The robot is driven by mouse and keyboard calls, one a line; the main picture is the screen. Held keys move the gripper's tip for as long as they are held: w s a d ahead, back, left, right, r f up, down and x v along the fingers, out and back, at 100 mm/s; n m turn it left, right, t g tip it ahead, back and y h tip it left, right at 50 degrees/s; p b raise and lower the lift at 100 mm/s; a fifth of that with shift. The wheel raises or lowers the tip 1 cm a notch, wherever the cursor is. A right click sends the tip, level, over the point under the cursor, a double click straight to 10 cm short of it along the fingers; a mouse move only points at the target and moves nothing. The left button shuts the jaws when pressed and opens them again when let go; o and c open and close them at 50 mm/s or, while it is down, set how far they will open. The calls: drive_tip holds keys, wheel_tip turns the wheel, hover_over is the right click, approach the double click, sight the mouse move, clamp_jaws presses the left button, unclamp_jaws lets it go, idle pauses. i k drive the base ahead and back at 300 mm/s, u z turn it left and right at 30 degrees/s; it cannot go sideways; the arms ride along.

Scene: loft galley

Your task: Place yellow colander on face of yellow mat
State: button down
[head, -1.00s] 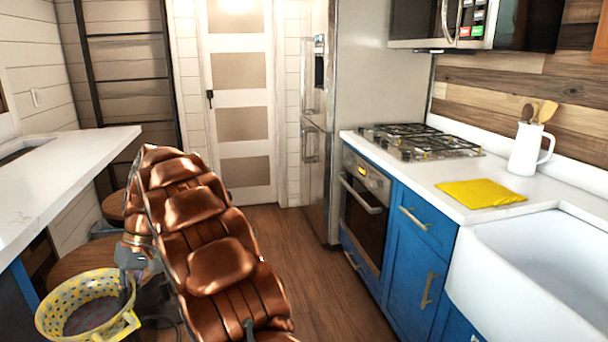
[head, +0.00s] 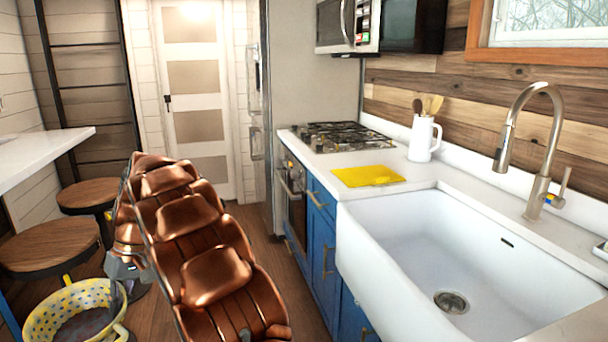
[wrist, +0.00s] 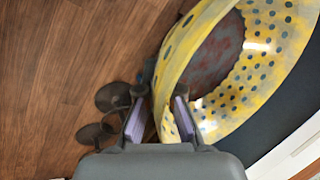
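The yellow colander (head: 72,312) with dark holes is at the lower left of the head view, held above the floor beside my copper arm. My gripper (head: 122,290) is at its right rim. In the wrist view the colander (wrist: 262,62) fills the upper right, and its wall passes between the two fingers of my gripper (wrist: 160,118), which look closed on it. The yellow mat (head: 368,176) lies flat on the white counter between the stove and the sink, with nothing on it. It is well to the right of the colander.
A deep white sink (head: 470,260) and a tall faucet (head: 545,150) are right of the mat. A white pitcher with utensils (head: 424,138) stands behind it, and a gas stove (head: 338,136) lies beyond. Round stools (head: 48,246) and a white counter (head: 40,155) are at the left.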

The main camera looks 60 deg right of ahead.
sight(367, 170)
drive_tip(key=z, duration=1.4)
drive_tip(key=i, duration=1.7)
drive_tip(key=z, duration=0.05)
